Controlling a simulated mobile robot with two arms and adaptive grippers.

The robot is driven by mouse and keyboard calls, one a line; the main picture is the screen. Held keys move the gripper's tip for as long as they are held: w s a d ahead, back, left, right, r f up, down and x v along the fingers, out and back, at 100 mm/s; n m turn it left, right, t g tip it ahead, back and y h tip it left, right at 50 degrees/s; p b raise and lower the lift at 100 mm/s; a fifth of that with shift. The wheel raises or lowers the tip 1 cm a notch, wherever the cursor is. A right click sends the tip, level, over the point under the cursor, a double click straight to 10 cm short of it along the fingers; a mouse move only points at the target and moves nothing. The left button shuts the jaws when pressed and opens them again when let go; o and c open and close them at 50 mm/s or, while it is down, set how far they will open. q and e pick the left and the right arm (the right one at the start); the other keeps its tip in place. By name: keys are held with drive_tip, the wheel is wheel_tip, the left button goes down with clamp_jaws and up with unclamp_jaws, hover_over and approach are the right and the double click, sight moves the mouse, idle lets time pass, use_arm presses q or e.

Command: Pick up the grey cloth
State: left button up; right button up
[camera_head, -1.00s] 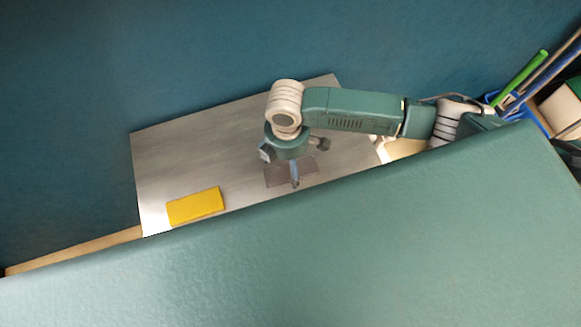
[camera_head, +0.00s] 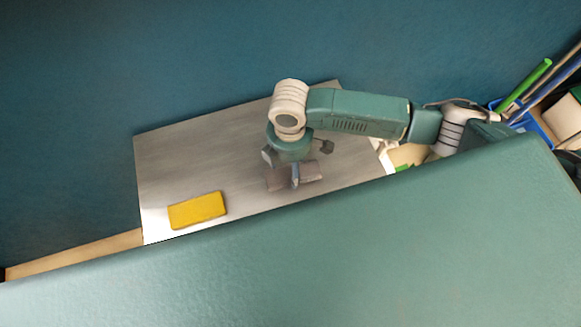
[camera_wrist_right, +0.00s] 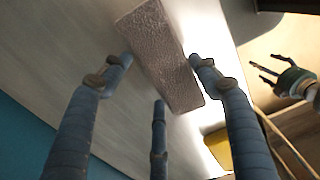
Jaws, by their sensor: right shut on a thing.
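The grey cloth (camera_head: 311,171) is a small brownish-grey rectangle over the metal table, under my right gripper (camera_head: 295,177). In the right wrist view the cloth (camera_wrist_right: 165,60) shows a crinkled surface and lies between the fingertips of my right gripper (camera_wrist_right: 165,75). The right gripper is shut on the cloth. Whether the cloth is clear of the table is hard to tell. My left gripper (camera_wrist_right: 270,75) shows at the right of the right wrist view, fingers spread, empty and away from the cloth.
A yellow sponge-like block (camera_head: 197,210) lies on the metal table (camera_head: 190,160), left of the cloth. A blue bin (camera_head: 530,122) with a green-handled tool (camera_head: 525,85) stands at the far right. The table is bare behind the block.

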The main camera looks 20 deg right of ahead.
sight(290, 168)
wheel_tip(290, 168, up, 18)
drive_tip(key=b, duration=0.2)
drive_tip(key=shift+r, duration=0.25)
